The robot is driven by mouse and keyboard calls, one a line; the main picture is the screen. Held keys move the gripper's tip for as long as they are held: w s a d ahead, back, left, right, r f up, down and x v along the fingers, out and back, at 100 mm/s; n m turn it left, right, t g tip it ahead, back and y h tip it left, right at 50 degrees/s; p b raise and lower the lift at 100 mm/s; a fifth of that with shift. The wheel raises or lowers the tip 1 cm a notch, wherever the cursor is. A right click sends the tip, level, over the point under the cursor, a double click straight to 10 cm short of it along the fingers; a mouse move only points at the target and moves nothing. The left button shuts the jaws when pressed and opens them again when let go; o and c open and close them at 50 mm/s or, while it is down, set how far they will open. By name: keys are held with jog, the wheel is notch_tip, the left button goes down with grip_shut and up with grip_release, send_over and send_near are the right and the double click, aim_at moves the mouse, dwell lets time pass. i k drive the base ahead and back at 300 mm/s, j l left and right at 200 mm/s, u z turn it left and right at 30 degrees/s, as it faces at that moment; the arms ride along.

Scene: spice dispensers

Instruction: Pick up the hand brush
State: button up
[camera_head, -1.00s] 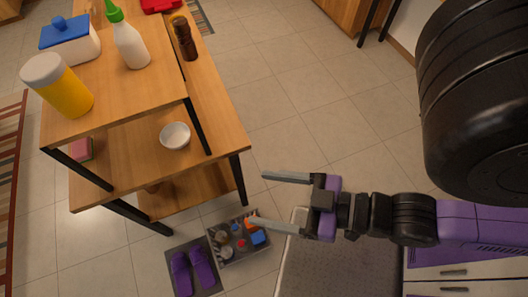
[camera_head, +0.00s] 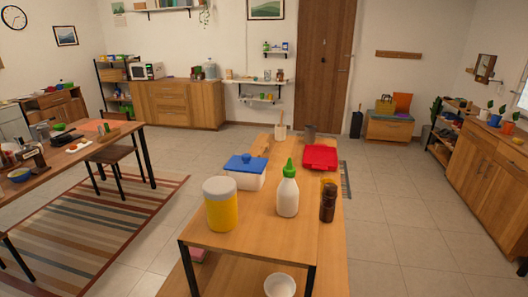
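I cannot make out a hand brush for certain. A pale item with an upright wooden handle (camera_head: 281,126) stands at the far end of the wooden shelf table (camera_head: 235,237); it is too small to tell whether it is a brush. A dark upright item (camera_head: 356,124) stands on the floor by the door, also unclear. My gripper is not in view now.
On the table stand a yellow jar (camera_head: 219,208), a blue-lidded white box (camera_head: 245,174), a green-capped white bottle (camera_head: 288,193), a brown grinder (camera_head: 328,203) and a red object (camera_head: 320,157). A white bowl (camera_head: 280,285) is lower. Floor at right (camera_head: 410,215) is clear.

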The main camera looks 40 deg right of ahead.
aim_at(265, 147)
jog(key=k, duration=0.55)
jog(key=k+u, duration=0.1)
jog(key=u, duration=1.25)
jog(key=i+j+u, duration=0.1)
jog(key=i, duration=0.65)
jog(key=i+j+u, duration=0.15)
jog(key=i, duration=0.65)
jog(key=i+j+z, duration=0.1)
jog(key=i+z, duration=0.25)
jog(key=i, duration=1.5)
jog(key=i+z, duration=0.25)
jog(key=i, duration=0.2)
jog(key=i+j+z, duration=0.2)
jog(key=i, duration=0.3)
jog(key=i+z, duration=0.25)
jog(key=i, duration=0.2)
jog(key=i+l+z, duration=0.15)
jog(key=z, duration=0.3)
jog(key=i+z, duration=0.6)
jog(key=z, duration=0.25)
jog(key=i+j+z, duration=0.15)
jog(key=z, duration=0.25)
jog(key=i+l+z, duration=0.1)
jog(key=i+z, duration=0.3)
jog(key=i, duration=0.45)
jog(key=i+j+z, duration=0.15)
jog(key=i+z, duration=0.3)
jog(key=i, duration=0.4)
